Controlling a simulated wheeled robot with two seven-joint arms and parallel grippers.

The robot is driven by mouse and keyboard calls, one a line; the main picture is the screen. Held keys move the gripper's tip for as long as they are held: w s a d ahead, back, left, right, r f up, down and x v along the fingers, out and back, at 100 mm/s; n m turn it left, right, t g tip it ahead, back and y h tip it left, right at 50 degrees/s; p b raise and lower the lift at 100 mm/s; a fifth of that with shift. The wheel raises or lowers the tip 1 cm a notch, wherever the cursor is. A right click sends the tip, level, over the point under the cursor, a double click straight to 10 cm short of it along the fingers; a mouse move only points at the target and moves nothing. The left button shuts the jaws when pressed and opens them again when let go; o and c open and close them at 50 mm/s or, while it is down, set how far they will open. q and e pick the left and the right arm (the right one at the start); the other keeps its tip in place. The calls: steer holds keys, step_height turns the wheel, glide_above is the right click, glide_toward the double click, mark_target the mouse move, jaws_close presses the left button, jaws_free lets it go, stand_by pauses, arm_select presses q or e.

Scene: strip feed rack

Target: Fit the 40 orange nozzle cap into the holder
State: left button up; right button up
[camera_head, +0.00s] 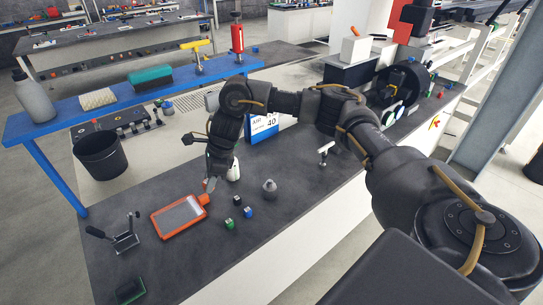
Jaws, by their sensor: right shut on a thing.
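My right gripper (211,185) reaches down over the dark worktop in the middle of the picture. It is shut on a small orange piece (204,199), which looks like the orange nozzle cap; the fingers partly hide it. The piece is beside the upper right corner of an orange-framed tray (160,228) with a grey inside, and I cannot tell whether they touch. A blue and white sign reading 40 (263,127) stands behind the gripper. I cannot tell which thing is the holder. My left gripper is not in view.
Small black (237,200), blue (248,212) and green (229,223) blocks and a grey cone-like piece (270,188) stand right of the gripper. A black bin (100,157) and a blue raised shelf (70,122) are at left.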

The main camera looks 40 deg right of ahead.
steer(key=w+d+f+m+t+h+p, duration=0.2)
steer(key=w+d+m, duration=0.1)
steer(key=d+m, duration=0.7)
steer(key=m+h+p, duration=0.1)
steer(key=m+h, duration=0.2)
steer(key=m, duration=0.3)
glide_above(269, 181)
steer(key=s, duration=0.1)
steer(key=f, duration=0.4)
steer(key=shift+s+a, duration=0.15)
steer(key=shift+s, duration=0.05)
steer(key=shift+t+p, duration=0.3)
steer(key=shift+f+b, duration=2.6)
steer(key=shift+f, duration=0.3)
steer(key=shift+s+a+f+b, duration=0.1)
steer(key=shift+f+b, duration=0.7)
steer(key=shift+f, duration=0.2)
steer(key=o, duration=1)
steer(key=shift+o, duration=0.2)
